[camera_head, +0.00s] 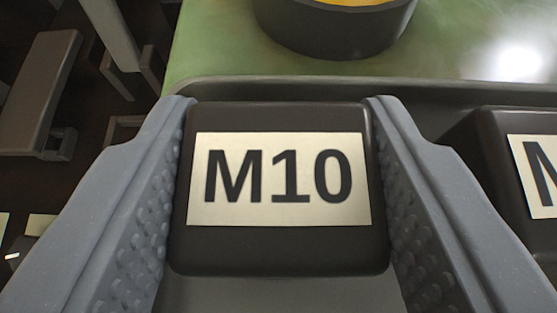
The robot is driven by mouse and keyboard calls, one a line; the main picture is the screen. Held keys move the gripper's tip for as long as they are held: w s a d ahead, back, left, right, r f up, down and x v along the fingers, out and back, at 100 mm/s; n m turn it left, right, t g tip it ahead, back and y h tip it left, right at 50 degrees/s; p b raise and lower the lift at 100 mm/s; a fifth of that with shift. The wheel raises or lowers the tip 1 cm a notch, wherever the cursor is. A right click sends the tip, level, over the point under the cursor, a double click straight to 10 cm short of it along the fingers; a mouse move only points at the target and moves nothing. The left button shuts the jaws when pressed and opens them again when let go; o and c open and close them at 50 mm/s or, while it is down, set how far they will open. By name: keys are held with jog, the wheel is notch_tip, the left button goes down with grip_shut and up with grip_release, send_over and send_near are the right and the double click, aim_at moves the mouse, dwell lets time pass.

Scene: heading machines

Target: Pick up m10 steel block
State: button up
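The m10 steel block (280,250) is a dark, rounded block with a cream label reading "M10" facing the camera. It is in the middle of the view, in or just over a grey tray (300,88). My gripper (281,104) has one grey, studded finger along each side of the block. Both fingers look pressed against its sides, with no clear gap on the left or right. The block's underside is hidden, so I cannot tell whether it touches the tray.
A second dark block (490,150) with a cut-off label is close on the right. A round dark container (335,35) with yellow inside stands behind the tray on a green surface (215,45). Dark floor and a grey metal frame (40,90) are at the left.

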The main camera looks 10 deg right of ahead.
jog(key=c, duration=0.4)
jog(key=shift+c, duration=0.2)
jog(key=shift+r, duration=0.1)
